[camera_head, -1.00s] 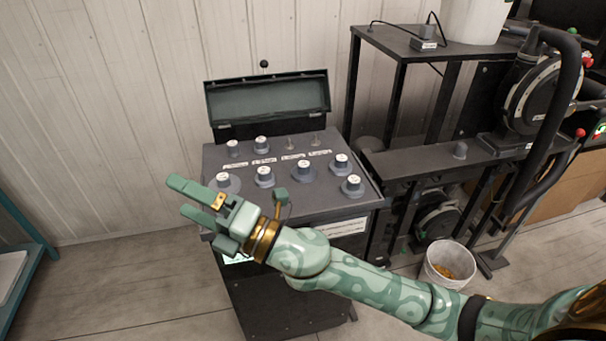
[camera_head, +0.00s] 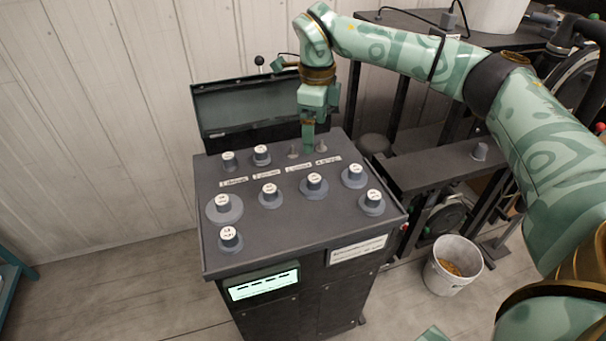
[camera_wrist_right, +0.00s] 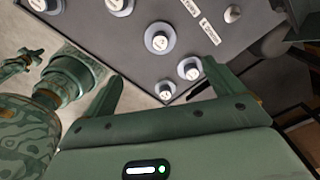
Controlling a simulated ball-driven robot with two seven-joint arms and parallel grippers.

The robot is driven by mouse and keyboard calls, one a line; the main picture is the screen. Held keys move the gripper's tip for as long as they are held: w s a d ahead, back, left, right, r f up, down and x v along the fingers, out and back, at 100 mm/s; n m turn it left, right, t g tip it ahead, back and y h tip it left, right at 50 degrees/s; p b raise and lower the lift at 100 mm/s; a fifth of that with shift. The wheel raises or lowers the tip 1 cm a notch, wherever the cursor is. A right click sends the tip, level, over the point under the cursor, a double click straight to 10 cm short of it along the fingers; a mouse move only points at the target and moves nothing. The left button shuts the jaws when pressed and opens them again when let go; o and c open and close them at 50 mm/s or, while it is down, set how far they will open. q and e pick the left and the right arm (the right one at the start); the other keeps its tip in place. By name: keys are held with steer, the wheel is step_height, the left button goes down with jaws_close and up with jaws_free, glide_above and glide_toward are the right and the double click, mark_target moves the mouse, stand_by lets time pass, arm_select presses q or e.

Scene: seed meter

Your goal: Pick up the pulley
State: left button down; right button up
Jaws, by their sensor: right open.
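Several grey pulleys with white labelled tops stand on the dark cabinet top (camera_head: 335,220). They include a back-left one (camera_head: 229,161), one beside it (camera_head: 261,155), a wide one at left (camera_head: 224,208), a front-left one (camera_head: 230,240), two in the middle (camera_head: 270,195) (camera_head: 314,186), and two at right (camera_head: 354,176) (camera_head: 372,202). My right gripper (camera_head: 308,150) points down over the back of the top, near two bare pegs, open and empty. In the right wrist view, pulleys (camera_wrist_right: 160,39) (camera_wrist_right: 190,69) show beyond its spread fingers (camera_wrist_right: 162,78).
The cabinet's raised lid (camera_head: 240,112) stands behind the top. Bare pegs (camera_head: 293,152) (camera_head: 322,147) and label strips lie near the pulleys. A white bucket (camera_head: 440,270) stands on the floor at right, beside a dark machine frame (camera_head: 430,165).

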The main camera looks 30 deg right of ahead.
steer(key=b, duration=0.2)
glide_above(315, 178)
step_height(315, 178, down, 6)
steer(key=shift+s+a+f, duration=0.1)
steer(key=shift+s, duration=0.05)
steer(key=f+b, duration=0.1)
steer(key=f, duration=0.3)
steer(key=shift+w+f, duration=0.1)
steer(key=shift+w, duration=0.1)
steer(key=shift+f, duration=0.35)
step_height(315, 178, down, 5)
steer(key=b, duration=0.2)
steer(key=shift+b, duration=0.35)
arm_select(q)
steer(key=s+f, duration=0.4)
steer(key=f, duration=0.1)
steer(key=shift+s+f+g, duration=0.15)
steer(key=shift+g, duration=0.25)
arm_select(e)
steer(key=shift+r, duration=0.15)
steer(key=shift+s, duration=0.1)
steer(key=shift+c, duration=1.2)
arm_select(q)
steer(key=shift+s, duration=0.15)
arm_select(e)
steer(key=c, duration=0.9)
